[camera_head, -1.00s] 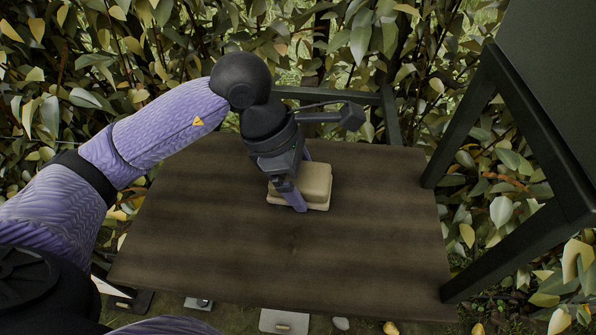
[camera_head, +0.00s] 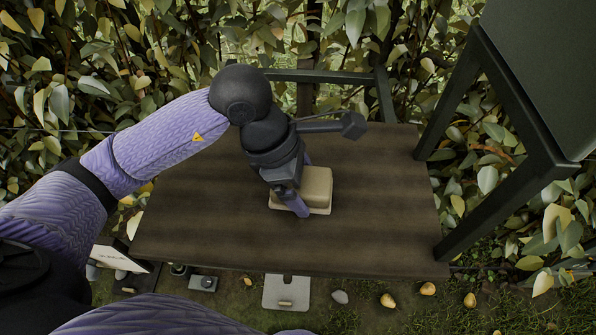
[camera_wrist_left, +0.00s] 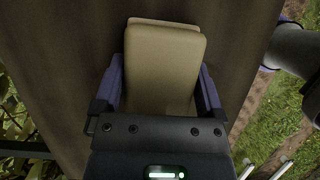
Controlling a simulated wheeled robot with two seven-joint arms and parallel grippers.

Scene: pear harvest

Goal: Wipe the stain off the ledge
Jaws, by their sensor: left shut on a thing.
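The ledge (camera_head: 230,235) is a dark brown wooden board across the middle of the head view. A beige block-shaped sponge (camera_head: 318,183) with a paler bottom layer rests on it or just above it, right of the middle. My left gripper (camera_head: 298,194) points down and is shut on the sponge. In the left wrist view, the sponge (camera_wrist_left: 162,75) sits between the two purple fingers of the left gripper (camera_wrist_left: 160,90). I cannot make out a distinct stain on the board; the sponge and arm hide part of it. My right gripper is not in view.
A dark framed structure (camera_head: 500,175) stands at the ledge's right end. Leafy hedge (camera_head: 75,80) closes the back. Below the front edge, a grey plate (camera_head: 287,292), stones and several yellowish fruits (camera_head: 388,300) lie on the ground. The front half of the ledge is clear.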

